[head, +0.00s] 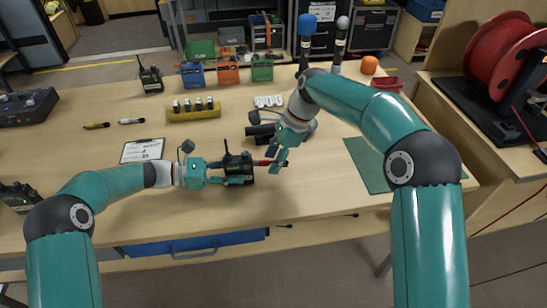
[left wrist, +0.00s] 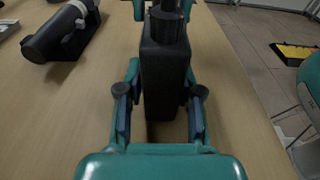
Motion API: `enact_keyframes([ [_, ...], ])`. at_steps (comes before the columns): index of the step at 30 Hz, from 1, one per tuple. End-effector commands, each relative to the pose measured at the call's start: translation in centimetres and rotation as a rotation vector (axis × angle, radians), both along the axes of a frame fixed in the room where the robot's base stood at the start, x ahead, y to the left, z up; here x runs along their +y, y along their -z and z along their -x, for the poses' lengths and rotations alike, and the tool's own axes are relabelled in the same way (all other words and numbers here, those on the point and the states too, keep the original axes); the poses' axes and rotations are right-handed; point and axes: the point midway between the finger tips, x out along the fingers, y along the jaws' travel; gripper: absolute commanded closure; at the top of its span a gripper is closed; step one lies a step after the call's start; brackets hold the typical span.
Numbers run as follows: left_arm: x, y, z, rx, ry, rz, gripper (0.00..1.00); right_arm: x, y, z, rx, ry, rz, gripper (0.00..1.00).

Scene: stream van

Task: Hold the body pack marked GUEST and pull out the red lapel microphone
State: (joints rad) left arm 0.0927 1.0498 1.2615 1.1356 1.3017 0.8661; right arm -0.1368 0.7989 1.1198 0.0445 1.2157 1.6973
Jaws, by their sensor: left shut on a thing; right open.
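The black body pack (head: 238,163) with a short antenna stands on the table in the head view. My left gripper (head: 228,170) is shut on it from the left. The left wrist view shows the dark pack (left wrist: 165,75) upright between the fingers of the left gripper (left wrist: 160,93). The GUEST marking is not readable. The red lapel microphone (head: 264,162) sticks out at the pack's right side, and where it joins the pack is unclear. My right gripper (head: 274,160) is open, its fingers close around the microphone's right part; contact cannot be told.
A black cylindrical object (head: 260,133) lies just behind the pack; a clipboard (head: 142,150) lies to the left. A yellow holder (head: 193,110) stands farther back. A green mat (head: 370,165) lies right of the right gripper. The table's front edge is close; bare table lies before the pack.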

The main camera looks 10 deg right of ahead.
Motion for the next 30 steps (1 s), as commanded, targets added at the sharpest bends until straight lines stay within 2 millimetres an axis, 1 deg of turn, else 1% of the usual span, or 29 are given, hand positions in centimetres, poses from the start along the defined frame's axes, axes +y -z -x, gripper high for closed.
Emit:
enact_keyframes([
  [7, 0.00, 0.06, 0.00, 0.001, 0.000, -0.001, 1.00, 0.03, 0.06, 0.00, 0.000, 0.000, 0.000, 0.52],
  [14, 0.00, 0.06, 0.00, 0.001, 0.000, -0.001, 1.00, 0.01, 0.06, 0.00, 0.000, 0.000, 0.000, 0.91],
  [15, 0.00, 0.06, 0.00, 0.001, 0.000, -0.001, 1.00, 0.01, 0.05, 0.00, 0.000, 0.000, 0.000, 0.97],
  [16, 0.00, 0.06, 0.00, 0.001, 0.000, -0.001, 1.00, 0.01, 0.05, 0.00, 0.000, 0.000, 0.000, 1.00],
  [18, 0.00, 0.06, 0.00, 0.001, 0.000, -0.001, 1.00, 0.01, 0.05, 0.00, 0.000, 0.000, 0.000, 1.00],
  [19, 0.00, 0.06, 0.00, 0.001, 0.000, -0.001, 1.00, 0.01, 0.05, 0.00, 0.000, 0.000, 0.000, 0.86],
  [21, 0.00, 0.06, 0.00, 0.000, 0.000, -0.001, 1.00, 0.01, 0.04, 0.00, 0.000, 0.000, 0.000, 0.98],
  [22, 0.00, 0.06, 0.00, 0.000, 0.000, -0.001, 1.00, 0.01, 0.04, -0.01, 0.000, 0.000, 0.000, 1.00],
  [30, 0.00, 0.06, -0.01, 0.000, 0.000, -0.001, 1.00, -0.05, 0.02, -0.02, 0.000, 0.000, 0.000, 1.00],
])
